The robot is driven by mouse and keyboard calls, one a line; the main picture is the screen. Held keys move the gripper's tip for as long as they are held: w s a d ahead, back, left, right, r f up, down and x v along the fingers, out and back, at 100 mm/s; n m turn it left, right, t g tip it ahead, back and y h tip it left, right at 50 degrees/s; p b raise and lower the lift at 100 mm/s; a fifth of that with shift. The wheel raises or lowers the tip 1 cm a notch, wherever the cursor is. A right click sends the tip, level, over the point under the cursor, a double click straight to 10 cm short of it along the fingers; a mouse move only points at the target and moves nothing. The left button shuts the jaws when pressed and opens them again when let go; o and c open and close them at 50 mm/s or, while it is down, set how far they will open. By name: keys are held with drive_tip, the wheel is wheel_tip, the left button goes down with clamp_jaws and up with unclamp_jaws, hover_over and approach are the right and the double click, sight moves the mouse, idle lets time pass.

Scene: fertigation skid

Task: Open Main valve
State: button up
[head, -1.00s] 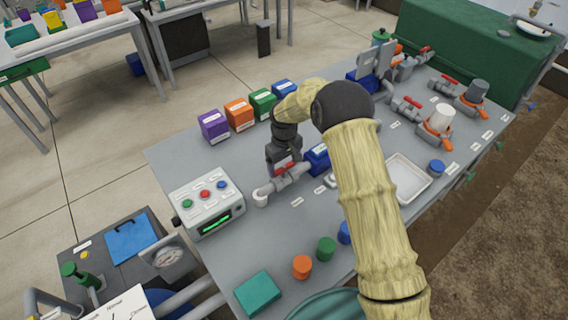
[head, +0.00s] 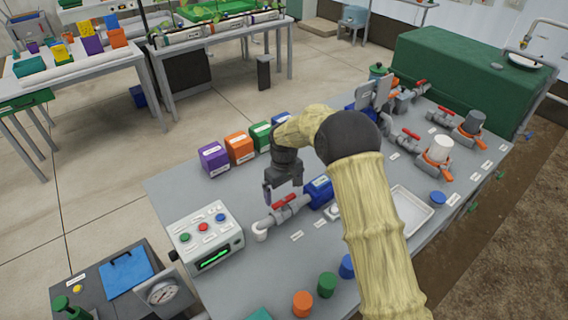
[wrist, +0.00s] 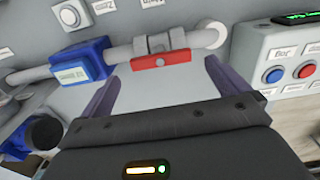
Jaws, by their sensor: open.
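A grey pipe valve with a red lever handle (head: 285,201) lies on the bench near the control box. In the wrist view the red handle (wrist: 161,60) lies along the pipe, just beyond my fingertips. My gripper (head: 271,193) is open and empty, slightly behind and above the handle. In the wrist view my gripper (wrist: 160,76) has its two dark fingers apart on either side of the handle, not visibly touching it. Other red-handled valves (head: 407,140) stand at the bench's far right. I cannot read which label says Main.
A blue labelled block (wrist: 78,62) sits on the pipe beside the valve. A control box (head: 206,238) with coloured buttons stands to the left. Coloured boxes (head: 239,148) line the back edge. A white tray (head: 428,215) and coloured caps (head: 327,284) lie to the right and front.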

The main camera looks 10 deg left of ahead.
sight(284, 200)
wheel_tip(284, 200, up, 14)
drive_tip(key=b, duration=0.1)
drive_tip(key=shift+f, duration=0.1)
idle(0.4)
